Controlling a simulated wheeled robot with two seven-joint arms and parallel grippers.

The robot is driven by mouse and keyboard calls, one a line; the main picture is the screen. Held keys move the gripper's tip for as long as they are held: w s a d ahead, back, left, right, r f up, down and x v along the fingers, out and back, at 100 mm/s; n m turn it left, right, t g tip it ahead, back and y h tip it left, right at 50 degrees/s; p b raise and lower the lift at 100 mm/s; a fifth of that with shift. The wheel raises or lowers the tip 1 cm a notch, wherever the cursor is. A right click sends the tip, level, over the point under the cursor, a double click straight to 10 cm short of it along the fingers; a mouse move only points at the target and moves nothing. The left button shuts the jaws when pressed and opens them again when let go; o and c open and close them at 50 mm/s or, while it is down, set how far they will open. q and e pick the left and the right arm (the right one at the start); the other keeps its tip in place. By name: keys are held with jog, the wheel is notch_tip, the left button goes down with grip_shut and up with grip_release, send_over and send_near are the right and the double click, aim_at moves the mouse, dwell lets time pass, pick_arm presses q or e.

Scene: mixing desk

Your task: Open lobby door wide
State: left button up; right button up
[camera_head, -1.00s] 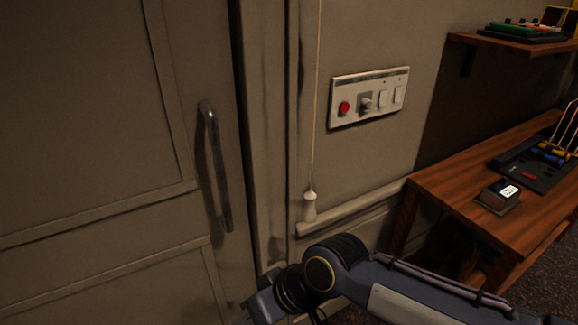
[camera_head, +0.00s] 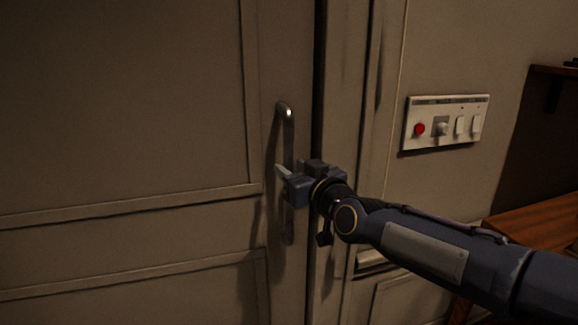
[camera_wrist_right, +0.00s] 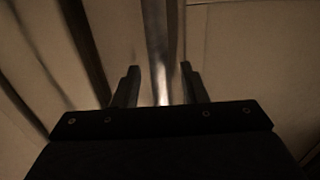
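The lobby door (camera_head: 120,100) is a beige panelled door filling the left of the head view, and it looks closed against its frame. Its upright metal bar handle (camera_head: 287,122) is near the door's right edge. My right gripper (camera_head: 282,174) is at the middle of the handle, partly hiding it. In the right wrist view, the handle (camera_wrist_right: 157,50) runs between the two fingers of the right gripper (camera_wrist_right: 159,72), with gaps visible on both sides, so the gripper is open around or just before the bar. My left gripper is not in view.
A switch panel (camera_head: 446,122) with a red button is on the wall right of the door frame. A wooden desk (camera_head: 530,228) stands at the lower right, beside my right arm.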

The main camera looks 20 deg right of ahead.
jog(key=shift+x, duration=1.25)
grip_shut()
